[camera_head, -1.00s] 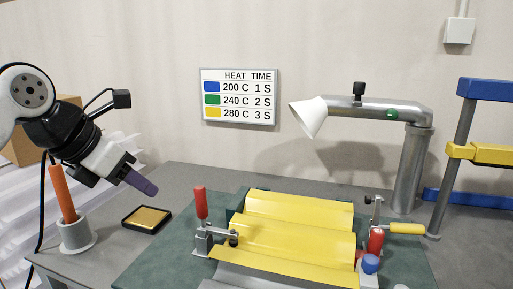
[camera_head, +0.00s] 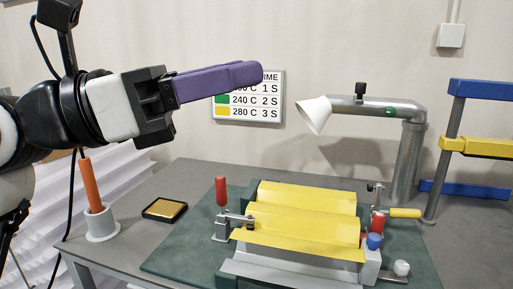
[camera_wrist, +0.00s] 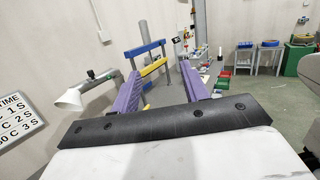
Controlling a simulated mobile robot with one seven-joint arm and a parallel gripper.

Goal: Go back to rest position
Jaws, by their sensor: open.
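My gripper (camera_head: 258,73) is raised at the upper left of the head view, its purple fingers pointing right in front of the wall sign (camera_head: 248,112). In the wrist view the two purple fingers of my gripper (camera_wrist: 160,88) stand apart with nothing between them. The yellow corrugated sheet (camera_head: 300,222) lies on its form on the green mat (camera_head: 185,262), well below and to the right of my gripper. A red-handled clamp (camera_head: 222,195) stands at the sheet's left edge.
A heat lamp nozzle (camera_head: 314,114) on a grey metal post stands behind the sheet. A blue and yellow rack (camera_head: 485,147) is at the right. An orange stick (camera_head: 91,187) stands in a grey holder (camera_head: 102,226) beside a small black tray (camera_head: 148,212). Space around my gripper looks clear.

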